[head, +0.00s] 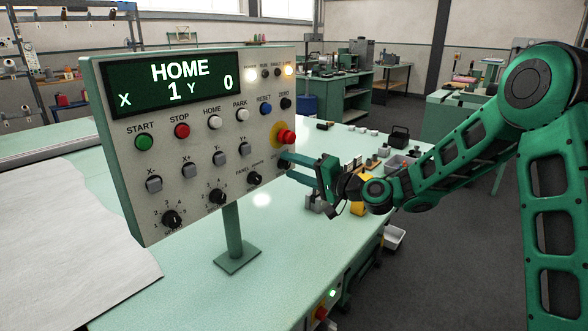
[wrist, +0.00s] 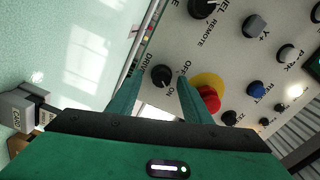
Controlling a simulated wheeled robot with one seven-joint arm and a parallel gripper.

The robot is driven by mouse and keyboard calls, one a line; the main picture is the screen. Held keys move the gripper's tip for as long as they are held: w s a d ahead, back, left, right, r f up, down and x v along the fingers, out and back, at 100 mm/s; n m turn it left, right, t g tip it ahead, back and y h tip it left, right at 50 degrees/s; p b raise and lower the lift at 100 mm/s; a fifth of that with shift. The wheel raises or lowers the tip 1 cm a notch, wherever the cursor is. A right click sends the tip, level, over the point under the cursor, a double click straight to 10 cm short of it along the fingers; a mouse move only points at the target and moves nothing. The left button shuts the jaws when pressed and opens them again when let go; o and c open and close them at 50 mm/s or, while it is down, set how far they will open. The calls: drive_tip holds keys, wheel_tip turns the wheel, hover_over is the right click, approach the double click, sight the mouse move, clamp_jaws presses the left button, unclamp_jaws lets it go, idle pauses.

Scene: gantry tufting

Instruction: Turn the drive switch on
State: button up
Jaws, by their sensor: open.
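The drive switch (wrist: 161,76) is a small black rotary knob on the pale control panel (head: 190,200), with DRIVE, OFF and ON lettering around it in the wrist view. I cannot tell which way its pointer is set. My gripper (head: 289,168) is open at the panel's lower right edge, its fingers pointing at the panel face. In the wrist view the two green fingers of my gripper (wrist: 160,88) stand either side of the knob, with no clear contact.
The red emergency stop (head: 285,137) on its yellow ring sits just above my gripper, close to one finger. The panel display (head: 178,84) reads HOME, X 1, Y 0. The PANEL/REMOTE knob (head: 255,178) is to the left. Small bins and parts lie on the table behind.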

drive_tip(key=v, duration=1)
drive_tip(key=shift+d, duration=0.15)
drive_tip(key=s+d+f+n+g+h, duration=0.25)
drive_tip(key=s+d+f+h, duration=0.25)
drive_tip(key=s+d, duration=0.3)
drive_tip(key=s+d+f+n+g+h, duration=0.1)
drive_tip(key=s+d+f+g+h, duration=0.3)
drive_tip(key=d, duration=0.6)
drive_tip(key=s+d+m+g+h, duration=0.1)
drive_tip(key=s+d+m, duration=0.1)
drive_tip(key=s+d, duration=0.3)
drive_tip(key=s+d+m+g+h, duration=0.2)
drive_tip(key=s+d, duration=0.4)
drive_tip(key=s, duration=0.8)
drive_tip(key=s+d+m+g+h, duration=0.1)
drive_tip(key=s+d+m+h, duration=0.1)
drive_tip(key=s+d, duration=0.3)
drive_tip(key=s+r, duration=0.1)
drive_tip(key=s, duration=0.3)
drive_tip(key=shift+s+d+g, duration=0.25)
drive_tip(key=shift+d+g, duration=0.05)
drive_tip(key=shift+g, duration=0.05)
